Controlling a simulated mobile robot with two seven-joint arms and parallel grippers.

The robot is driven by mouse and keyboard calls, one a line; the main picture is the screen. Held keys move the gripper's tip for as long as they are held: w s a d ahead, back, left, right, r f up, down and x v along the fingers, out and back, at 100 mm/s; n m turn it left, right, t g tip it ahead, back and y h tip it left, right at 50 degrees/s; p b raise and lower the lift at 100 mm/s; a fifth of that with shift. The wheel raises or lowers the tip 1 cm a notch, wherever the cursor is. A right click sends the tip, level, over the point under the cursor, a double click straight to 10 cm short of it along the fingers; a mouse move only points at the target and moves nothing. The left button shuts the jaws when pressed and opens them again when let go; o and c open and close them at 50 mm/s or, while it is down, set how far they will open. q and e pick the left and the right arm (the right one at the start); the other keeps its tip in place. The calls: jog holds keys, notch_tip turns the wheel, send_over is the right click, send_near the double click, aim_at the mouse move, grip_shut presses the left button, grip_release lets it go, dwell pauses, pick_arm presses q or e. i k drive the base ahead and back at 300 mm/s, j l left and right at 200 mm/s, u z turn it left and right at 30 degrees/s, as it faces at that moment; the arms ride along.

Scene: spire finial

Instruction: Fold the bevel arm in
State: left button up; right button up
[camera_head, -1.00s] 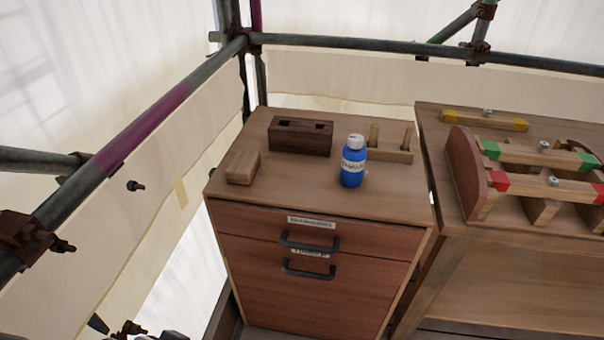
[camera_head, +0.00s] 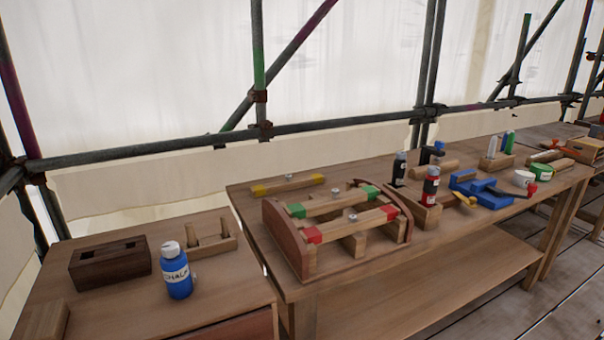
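I cannot make out with certainty which thing is the bevel or its arm. A wooden frame (camera_head: 300,253) with curved ends stands on the long workbench (camera_head: 372,274). A bar with green ends (camera_head: 333,203) and a bar with red ends (camera_head: 346,226) lie across it, each with a small metal knob. A bar with yellow ends (camera_head: 287,187) and a similar knob lies behind the frame. A blue tool (camera_head: 485,190) sits further right on the bench, with small yellow and red parts beside it. Neither of my grippers is in view.
A cabinet (camera_head: 225,298) at left holds a blue chalk bottle (camera_head: 177,275), a dark slotted block (camera_head: 110,262) and a pegged wooden holder (camera_head: 208,243). Bottles (camera_head: 431,185), a white cup (camera_head: 523,178) and a green pot (camera_head: 541,172) stand on the bench. Scaffold poles run behind.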

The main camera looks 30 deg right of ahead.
aim_at(470, 202)
jog(key=z, duration=1.8)
jog(key=i+l+u, duration=0.1)
jog(key=u, duration=0.65)
jog(key=i+l+u, duration=0.1)
jog(key=l+u, duration=0.45)
jog(key=l, duration=0.15)
jog(key=l+u, duration=0.15)
jog(key=l, duration=0.25)
jog(key=i+l+u, duration=0.15)
jog(key=l, duration=0.25)
jog(key=l+u, duration=0.15)
jog(key=l, duration=1.4)
